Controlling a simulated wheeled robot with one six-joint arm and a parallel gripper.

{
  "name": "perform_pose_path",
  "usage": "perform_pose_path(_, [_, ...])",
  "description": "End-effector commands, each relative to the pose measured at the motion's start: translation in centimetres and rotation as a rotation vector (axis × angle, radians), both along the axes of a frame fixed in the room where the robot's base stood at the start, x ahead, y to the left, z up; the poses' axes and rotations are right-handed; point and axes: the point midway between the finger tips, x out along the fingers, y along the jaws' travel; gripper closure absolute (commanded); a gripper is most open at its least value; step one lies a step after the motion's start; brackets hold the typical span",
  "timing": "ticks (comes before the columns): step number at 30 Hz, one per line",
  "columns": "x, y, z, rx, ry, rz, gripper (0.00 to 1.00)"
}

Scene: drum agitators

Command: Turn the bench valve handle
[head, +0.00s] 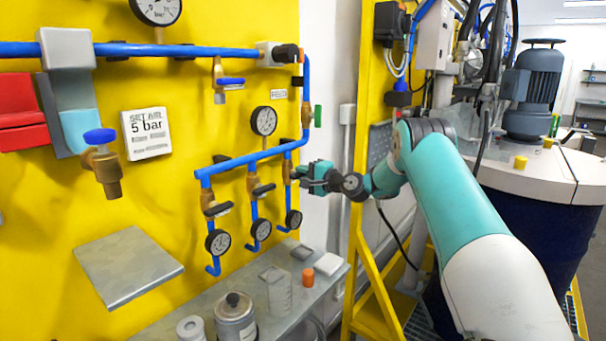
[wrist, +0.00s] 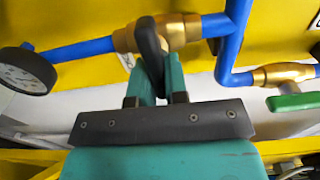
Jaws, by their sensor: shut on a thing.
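In the head view, my gripper (head: 299,175) is at the rightmost of three blue branch pipes on the yellow panel. In the wrist view, its teal fingers (wrist: 159,78) are shut on a black valve handle (wrist: 148,38). The handle stands across a brass valve body (wrist: 181,30) on a blue pipe. In the head view the gripper mostly hides this handle. The left branch handle (head: 218,210) and middle branch handle (head: 263,190) are black and free.
Pressure gauges (head: 218,242) hang below the branches. A green-handled valve (head: 318,116) is above my gripper; a green handle (wrist: 293,102) shows right in the wrist view. A grey shelf (head: 190,311) holds containers below. A yellow post (head: 362,130) stands behind my arm.

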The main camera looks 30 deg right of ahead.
Motion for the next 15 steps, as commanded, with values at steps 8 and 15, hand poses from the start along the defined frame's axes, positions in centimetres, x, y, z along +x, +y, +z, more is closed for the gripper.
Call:
perform_pose_path(8, [-0.03,-0.16,-0.03,0.006,0.002,-0.004,1.0])
perform_pose_path(15, [-0.02,-0.12,-0.03,0.005,0.002,-0.003,0.61])
